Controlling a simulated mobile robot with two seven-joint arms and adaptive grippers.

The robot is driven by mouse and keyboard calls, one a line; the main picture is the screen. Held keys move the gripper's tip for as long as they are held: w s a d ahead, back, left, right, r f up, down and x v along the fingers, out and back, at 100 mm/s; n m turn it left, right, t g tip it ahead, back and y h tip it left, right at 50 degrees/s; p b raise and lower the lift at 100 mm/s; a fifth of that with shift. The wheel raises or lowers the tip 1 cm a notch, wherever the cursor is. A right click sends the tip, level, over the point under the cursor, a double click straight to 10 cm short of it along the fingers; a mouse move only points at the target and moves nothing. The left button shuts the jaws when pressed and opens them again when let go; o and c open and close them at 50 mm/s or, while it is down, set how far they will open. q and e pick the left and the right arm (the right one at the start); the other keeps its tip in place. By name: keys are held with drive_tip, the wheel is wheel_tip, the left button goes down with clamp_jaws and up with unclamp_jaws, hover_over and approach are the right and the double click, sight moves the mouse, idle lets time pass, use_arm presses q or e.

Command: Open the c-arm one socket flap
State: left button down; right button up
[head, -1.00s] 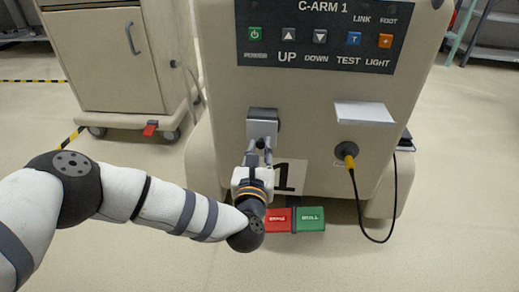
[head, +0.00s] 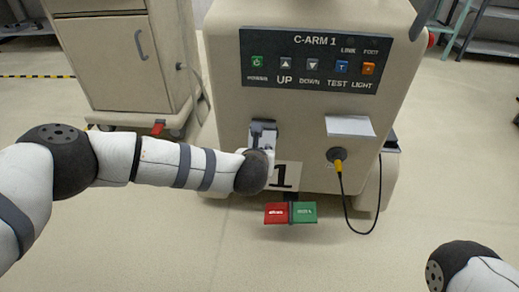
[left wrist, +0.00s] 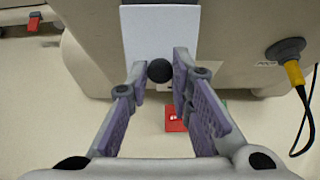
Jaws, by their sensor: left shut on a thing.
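The C-arm 1 cart (head: 228,85) faces me. Its left socket flap (left wrist: 160,32) is a pale flat plate with a round black knob (left wrist: 159,70) at its lower edge. In the left wrist view my left gripper (left wrist: 160,73) has a purple-padded finger on each side of the knob, closed on it. In the head view the flap (head: 263,124) is partly covered by my left wrist, and the fingers are mostly hidden. How far the flap is tilted I cannot tell. My right arm enters at lower right; its gripper is out of view.
Right of the flap, a pale plate (head: 349,126) sticks out above a socket with a yellow plug (head: 339,166) and hanging black cable. Red (head: 276,213) and green (head: 303,212) pedals sit low in front. Another beige cart (head: 125,65) stands at left. The floor in front is open.

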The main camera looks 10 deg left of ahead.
use_arm(q)
drive_tip(key=shift+s, duration=0.15)
idle(0.3)
drive_tip(key=c, duration=1.4)
unclamp_jaws()
drive_tip(key=shift+c, duration=0.2)
drive_tip(key=v, duration=1.2)
drive_tip(key=shift+r, duration=0.2)
